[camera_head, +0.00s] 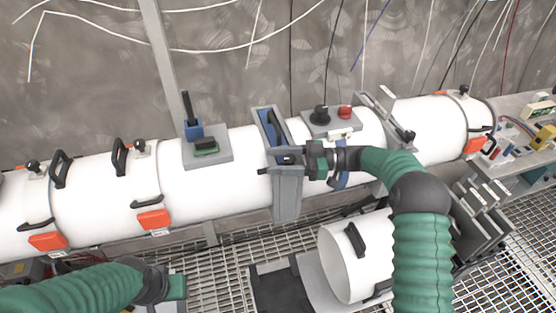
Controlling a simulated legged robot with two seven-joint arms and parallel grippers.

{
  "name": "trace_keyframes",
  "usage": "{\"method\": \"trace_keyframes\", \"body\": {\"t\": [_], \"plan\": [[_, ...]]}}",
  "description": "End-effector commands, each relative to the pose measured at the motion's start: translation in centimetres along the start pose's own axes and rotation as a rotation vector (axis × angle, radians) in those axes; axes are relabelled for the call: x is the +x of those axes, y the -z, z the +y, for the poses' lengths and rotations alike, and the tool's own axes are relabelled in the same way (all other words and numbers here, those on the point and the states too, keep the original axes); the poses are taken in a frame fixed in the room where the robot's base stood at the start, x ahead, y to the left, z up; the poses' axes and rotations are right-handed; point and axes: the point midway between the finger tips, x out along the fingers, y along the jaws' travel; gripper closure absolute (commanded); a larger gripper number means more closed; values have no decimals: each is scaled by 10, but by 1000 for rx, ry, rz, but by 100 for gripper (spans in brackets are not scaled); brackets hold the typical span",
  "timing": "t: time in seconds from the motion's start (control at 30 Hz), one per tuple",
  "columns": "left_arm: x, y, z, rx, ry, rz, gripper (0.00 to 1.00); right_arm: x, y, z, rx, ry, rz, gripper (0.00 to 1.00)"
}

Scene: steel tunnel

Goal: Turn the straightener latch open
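A large white tube (225,185) runs across the view. A grey upright bracket (287,203) with a blue strip (270,130) stands across its middle. A small dark part, perhaps the straightener latch, sits at the bracket's face, partly hidden by my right gripper (292,161). That gripper comes in from the right and points left, its tip at the bracket. I cannot tell whether it touches or grips the dark part. My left gripper (178,286) is low at the left, over the floor grating and away from the tube.
A black lever on a blue block (192,128) and a black knob (321,114) beside a red button (345,112) sit atop the tube. Orange latches (154,219) line its front. A loose white cylinder (350,262) lies below my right arm. Grating (220,270) covers the floor.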

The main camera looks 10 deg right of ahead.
Motion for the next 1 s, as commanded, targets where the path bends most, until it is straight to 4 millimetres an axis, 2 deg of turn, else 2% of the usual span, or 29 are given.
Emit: {"method": "trace_keyframes", "body": {"t": [0.2,0.33,0.47,0.7,0.8,0.9,1.0], "plan": [[1,0,0,0,0,0,64,-2,0,0,-1,-1,0,47],[6,-1,0,0,0,0,64,-19,-2,1,-1,-2,-1,47],[14,-3,0,0,0,0,64,-53,-4,2,-2,-4,-1,47],[26,-6,0,0,0,0,64,-124,-5,2,-2,-3,-1,47],[29,-7,0,0,0,0,64,-146,-4,2,-1,-2,-2,47],[31,-7,0,0,0,0,64,-161,-3,2,0,-1,-1,47],[31,-7,0,0,0,0,64,-168,-2,2,1,0,-1,47]]}}
